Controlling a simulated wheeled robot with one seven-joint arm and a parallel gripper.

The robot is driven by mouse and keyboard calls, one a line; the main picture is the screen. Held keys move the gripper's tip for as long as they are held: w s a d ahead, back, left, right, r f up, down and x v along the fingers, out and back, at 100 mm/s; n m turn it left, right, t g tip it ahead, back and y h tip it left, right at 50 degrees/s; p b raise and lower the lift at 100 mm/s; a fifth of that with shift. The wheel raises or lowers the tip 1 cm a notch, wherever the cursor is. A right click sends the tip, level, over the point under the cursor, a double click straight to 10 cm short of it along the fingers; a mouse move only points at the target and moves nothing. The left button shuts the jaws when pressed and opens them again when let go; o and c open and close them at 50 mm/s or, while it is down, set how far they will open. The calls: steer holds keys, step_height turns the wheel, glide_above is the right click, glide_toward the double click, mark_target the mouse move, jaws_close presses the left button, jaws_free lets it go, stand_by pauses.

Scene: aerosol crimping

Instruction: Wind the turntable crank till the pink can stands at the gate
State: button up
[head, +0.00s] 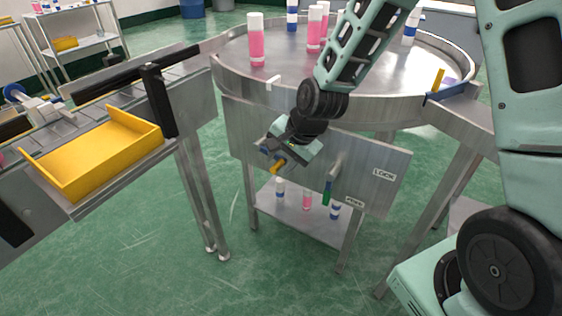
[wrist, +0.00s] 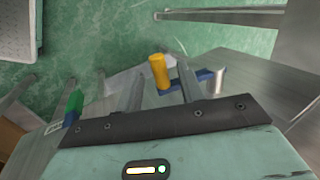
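The round metal turntable (head: 300,84) carries a pink can with a white cap (head: 256,42) near its front left rim. The crank on the front panel has a blue arm (wrist: 205,76) and a yellow knob (wrist: 160,70); the knob also shows in the head view (head: 276,168). My gripper (wrist: 161,88) is open, its two fingers apart with the yellow knob showing between their tips. I cannot tell whether either finger touches it. I cannot tell for sure which part is the gate.
A blue piece with a yellow post (head: 438,82) sits at the right rim. A yellow tray (head: 98,160) lies on the left bench. Several cans stand on the shelf (head: 300,218) below.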

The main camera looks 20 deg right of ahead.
steer(key=shift+f, duration=0.1)
jaws_close()
steer(key=shift+r+p, duration=0.2)
steer(key=shift+p, duration=0.1)
